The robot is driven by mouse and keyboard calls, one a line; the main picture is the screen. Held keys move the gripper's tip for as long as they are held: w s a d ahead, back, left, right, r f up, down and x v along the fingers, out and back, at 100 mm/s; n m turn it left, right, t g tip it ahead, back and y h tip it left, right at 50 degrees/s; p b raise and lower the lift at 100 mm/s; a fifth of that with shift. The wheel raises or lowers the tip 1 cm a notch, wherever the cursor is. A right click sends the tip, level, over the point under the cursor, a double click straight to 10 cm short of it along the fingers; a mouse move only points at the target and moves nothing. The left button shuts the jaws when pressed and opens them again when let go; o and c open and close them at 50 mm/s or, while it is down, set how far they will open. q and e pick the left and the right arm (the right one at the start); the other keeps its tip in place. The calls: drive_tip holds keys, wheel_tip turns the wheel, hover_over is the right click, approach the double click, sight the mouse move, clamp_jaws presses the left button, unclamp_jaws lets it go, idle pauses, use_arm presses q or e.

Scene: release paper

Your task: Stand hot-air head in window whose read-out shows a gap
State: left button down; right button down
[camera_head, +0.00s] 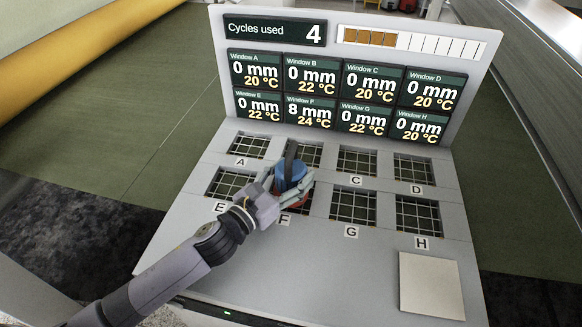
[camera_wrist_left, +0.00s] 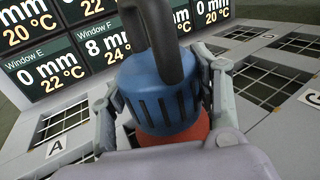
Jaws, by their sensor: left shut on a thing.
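The hot-air head (camera_head: 291,176) has a blue slotted body, a dark handle on top and a red base. It also fills the middle of the left wrist view (camera_wrist_left: 160,90). My left gripper (camera_head: 286,188) is shut around its blue body, a finger on each side. The head looks upright over window F, covering most of that opening; whether its red base touches the panel I cannot tell. The Window F read-out (camera_head: 309,113) shows 8 mm and 24 °C. The other read-outs show 0 mm and 20 or 22 °C.
The grey panel (camera_head: 310,262) has two rows of gridded windows, A to D behind and E to H in front. A blank pale square plate (camera_head: 431,285) lies at front right. The upright board reads "Cycles used 4" (camera_head: 275,31). A yellow roll (camera_head: 70,50) lies at left.

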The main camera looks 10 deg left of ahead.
use_arm(q)
drive_tip(key=shift+r, duration=0.2)
drive_tip(key=c, duration=1)
unclamp_jaws()
drive_tip(key=shift+f, duration=0.2)
drive_tip(key=o, duration=0.4)
drive_tip(key=shift+o, duration=0.2)
drive_tip(key=shift+r, duration=0.1)
drive_tip(key=b+v, duration=0.2)
drive_tip(key=v, duration=0.8)
drive_tip(key=shift+s+b, duration=0.2)
drive_tip(key=shift+b, duration=0.1)
drive_tip(key=shift+v, duration=0.9)
